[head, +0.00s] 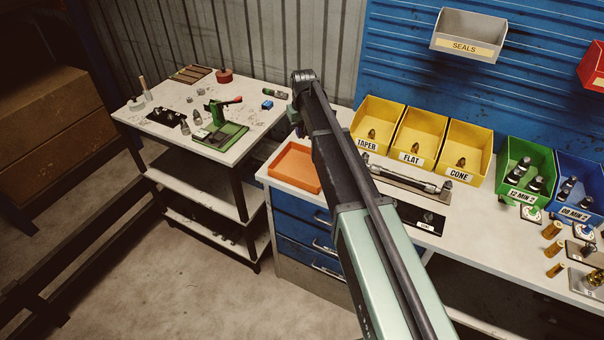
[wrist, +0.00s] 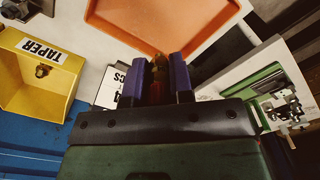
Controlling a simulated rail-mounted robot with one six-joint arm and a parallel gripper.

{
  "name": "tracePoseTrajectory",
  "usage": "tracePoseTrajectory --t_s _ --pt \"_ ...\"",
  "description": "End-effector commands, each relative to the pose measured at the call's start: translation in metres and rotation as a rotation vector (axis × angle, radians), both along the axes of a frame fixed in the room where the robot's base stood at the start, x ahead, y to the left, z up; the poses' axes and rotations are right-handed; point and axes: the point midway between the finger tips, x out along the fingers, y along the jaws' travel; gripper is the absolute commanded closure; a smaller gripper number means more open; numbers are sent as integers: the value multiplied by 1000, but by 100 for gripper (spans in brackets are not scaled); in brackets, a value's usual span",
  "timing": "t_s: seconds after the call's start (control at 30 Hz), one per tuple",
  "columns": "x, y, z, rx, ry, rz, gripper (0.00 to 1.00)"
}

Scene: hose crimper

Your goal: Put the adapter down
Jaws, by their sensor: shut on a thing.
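In the wrist view my gripper (wrist: 157,77) is shut on a small brownish, brass-looking piece, the adapter (wrist: 158,72), held between two dark blue fingers. Its lower part is hidden by the gripper body. The fingertips are just short of the near edge of the orange tray (wrist: 125,12) in the picture; the height above the bench cannot be told. The visible floor of the orange tray (head: 291,167) is empty in the head view. There my arm hides the gripper and adapter.
Yellow bins labelled TAPER (head: 369,146), FLAT (head: 412,158) and CONE (head: 459,166) stand along the back of the bench, each with a small fitting. Green (head: 515,201) and blue (head: 570,212) bins stand to their right. A side table (head: 177,107) holds a green press (head: 221,133).

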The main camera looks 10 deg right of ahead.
Motion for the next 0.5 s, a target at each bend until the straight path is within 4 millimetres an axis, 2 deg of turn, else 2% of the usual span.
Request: tracePoseTrajectory --t_s 0.03,0.2,0.3,0.43,0.5 --pt "0 0 -38 0 0 0 100" --pt "0 0 -91 0 0 0 100" --pt "0 0 -102 0 0 0 100" --pt "0 0 -98 0 0 0 100" --pt "0 0 -106 0 0 0 100"
